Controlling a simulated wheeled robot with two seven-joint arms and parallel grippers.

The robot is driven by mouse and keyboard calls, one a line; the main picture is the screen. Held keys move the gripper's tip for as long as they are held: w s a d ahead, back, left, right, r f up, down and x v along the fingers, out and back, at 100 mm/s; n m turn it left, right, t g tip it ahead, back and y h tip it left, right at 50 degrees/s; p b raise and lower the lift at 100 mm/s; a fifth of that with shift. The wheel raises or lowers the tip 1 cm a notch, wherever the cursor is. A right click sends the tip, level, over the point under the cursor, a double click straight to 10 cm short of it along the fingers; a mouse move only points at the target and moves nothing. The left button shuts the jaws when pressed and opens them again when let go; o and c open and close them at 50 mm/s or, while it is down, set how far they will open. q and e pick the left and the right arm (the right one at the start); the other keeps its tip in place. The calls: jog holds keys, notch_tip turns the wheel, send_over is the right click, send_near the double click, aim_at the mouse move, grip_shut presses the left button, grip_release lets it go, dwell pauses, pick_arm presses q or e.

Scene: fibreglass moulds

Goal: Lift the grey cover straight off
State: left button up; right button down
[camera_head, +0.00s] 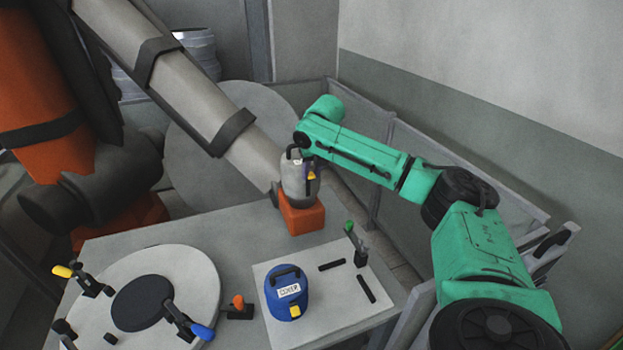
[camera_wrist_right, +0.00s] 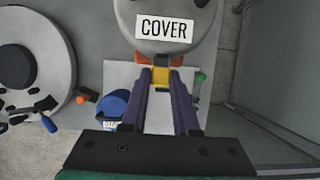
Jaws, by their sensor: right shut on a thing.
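The grey cover (camera_head: 297,187) is a rounded cap with a black top handle and a yellow tab. It sits upright over an orange block (camera_head: 304,217) at the end of a large orange-and-grey arm; any gap between them cannot be made out. In the right wrist view the grey cover (camera_wrist_right: 190,42) carries a "COVER" label. My right gripper (camera_wrist_right: 160,77) has its purple fingers shut on the yellow tab. In the head view this gripper (camera_head: 311,177) is small and partly hidden at the cover. My left gripper is not in view.
A blue cover (camera_head: 277,297) stands on a pale mat (camera_head: 333,313), with black bars and a green-tipped clamp (camera_head: 355,243). A round pale mould (camera_head: 190,265) with toggle clamps lies to the left. The large arm's grey tube (camera_head: 190,95) slopes down beside the grey cover. Low panels stand at right.

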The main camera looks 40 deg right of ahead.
jog(key=shift+r, duration=3.25)
